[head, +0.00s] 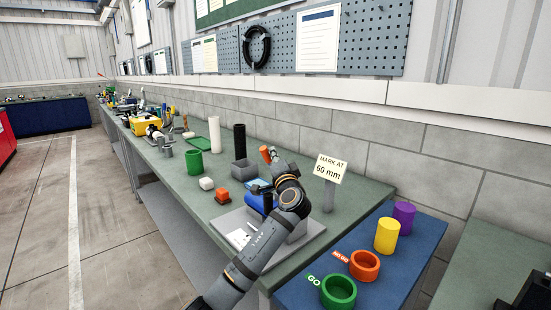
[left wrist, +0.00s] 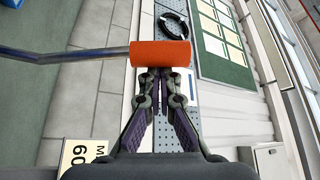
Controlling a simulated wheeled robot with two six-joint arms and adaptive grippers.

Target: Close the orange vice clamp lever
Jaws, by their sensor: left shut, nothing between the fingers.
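The orange grip of the clamp lever (head: 264,152) stands up above the bench, just left of my left gripper (head: 271,154). In the left wrist view the orange grip (left wrist: 160,54) lies across the picture on a blue-grey rod (left wrist: 70,56). My left gripper (left wrist: 161,74) is shut and empty, its fingertips right at the lower edge of the grip; I cannot tell whether they touch. The blue vice body (head: 256,203) is partly hidden behind my left arm. A dark part at the lower right edge of the head view seems to be my right gripper, cut off.
A sign reading "MARK AT 60 mm" (head: 331,168) stands close right of my arm. Green (head: 338,291) and orange (head: 364,265) rings sit on the blue mat.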

